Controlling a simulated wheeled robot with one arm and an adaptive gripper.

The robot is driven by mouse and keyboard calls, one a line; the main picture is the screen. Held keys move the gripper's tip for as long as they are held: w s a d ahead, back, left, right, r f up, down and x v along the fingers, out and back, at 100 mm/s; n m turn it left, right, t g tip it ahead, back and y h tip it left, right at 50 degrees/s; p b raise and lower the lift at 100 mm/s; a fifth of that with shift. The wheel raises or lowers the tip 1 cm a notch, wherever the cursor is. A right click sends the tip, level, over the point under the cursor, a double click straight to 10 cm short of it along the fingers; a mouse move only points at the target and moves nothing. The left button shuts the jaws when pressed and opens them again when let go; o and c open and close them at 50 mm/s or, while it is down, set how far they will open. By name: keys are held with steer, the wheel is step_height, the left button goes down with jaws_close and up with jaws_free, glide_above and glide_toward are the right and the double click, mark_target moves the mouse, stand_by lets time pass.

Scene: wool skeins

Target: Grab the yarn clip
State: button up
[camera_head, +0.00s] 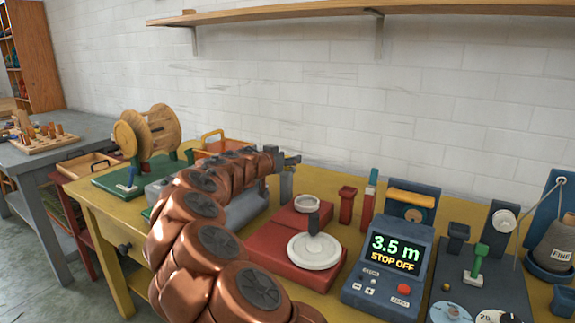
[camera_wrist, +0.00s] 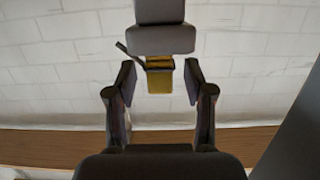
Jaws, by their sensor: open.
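My gripper (camera_head: 288,158) is at the end of my copper-coloured arm, above the yellow table (camera_head: 115,212). In the wrist view its two dark fingers (camera_wrist: 159,76) stand apart. A yellow block (camera_wrist: 159,80) with a dark lever on its left shows between the fingers, below a dark grey block (camera_wrist: 163,38). There are gaps between it and both fingers. I cannot tell whether this is the yarn clip, and I cannot pick the clip out surely in the head view. My arm hides part of the table.
A red base with a white disc (camera_head: 316,252) stands right of my arm. A wooden winder (camera_head: 150,130) stands left. A shelf (camera_head: 350,13) runs along the wall above.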

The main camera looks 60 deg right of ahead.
steer(key=c, duration=1)
steer(key=shift+r, duration=0.1)
